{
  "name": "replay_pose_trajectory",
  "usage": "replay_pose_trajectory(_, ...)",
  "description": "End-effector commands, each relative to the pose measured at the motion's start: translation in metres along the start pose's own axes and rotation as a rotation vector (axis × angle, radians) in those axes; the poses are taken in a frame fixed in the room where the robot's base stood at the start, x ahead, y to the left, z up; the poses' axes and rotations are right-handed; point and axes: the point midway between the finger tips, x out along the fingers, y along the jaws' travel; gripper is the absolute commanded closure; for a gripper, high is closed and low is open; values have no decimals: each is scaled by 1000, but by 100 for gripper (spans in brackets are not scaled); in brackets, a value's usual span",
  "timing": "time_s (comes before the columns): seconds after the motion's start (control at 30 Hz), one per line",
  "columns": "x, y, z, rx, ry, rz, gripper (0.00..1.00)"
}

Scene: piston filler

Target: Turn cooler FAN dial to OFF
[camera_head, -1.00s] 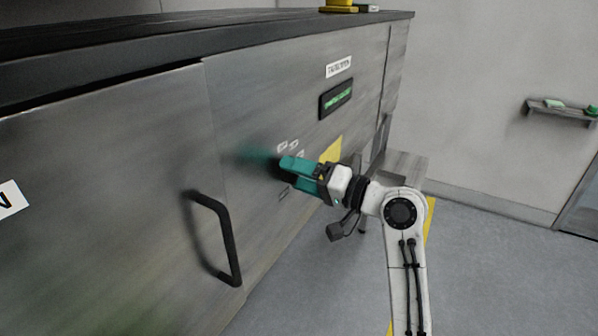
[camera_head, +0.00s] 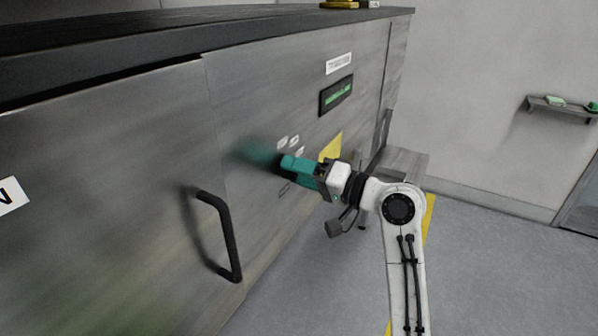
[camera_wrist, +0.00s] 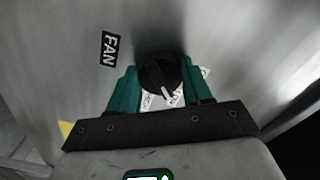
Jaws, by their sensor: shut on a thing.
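The FAN dial (camera_wrist: 160,75) is a round black knob with a light pointer line, on the metal panel beside a black FAN label (camera_wrist: 108,49). In the wrist view the pointer is turned toward the lower part of the picture, slightly right. Small white position labels (camera_wrist: 176,98) lie around the knob, partly hidden by it and the fingers, and I cannot read them. My gripper (camera_wrist: 158,82) has its teal fingers on either side of the knob and is shut on it. In the head view my gripper (camera_head: 287,168) reaches the panel and hides the knob.
The steel cabinet front (camera_head: 250,95) carries a green-lit display (camera_head: 336,96) and a yellow label (camera_head: 331,148) near the gripper. A black door handle (camera_head: 228,240) sticks out to the left. A wall shelf (camera_head: 562,109) is far right. Grey floor is open at right.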

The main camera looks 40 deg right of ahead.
Motion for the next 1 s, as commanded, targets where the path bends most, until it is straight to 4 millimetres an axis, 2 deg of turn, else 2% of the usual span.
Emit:
replay_pose_trajectory(0.37,0,4,2,-131,0,0,81)
replay_pose_trajectory(1.0,0,5,1,-639,0,2,81)
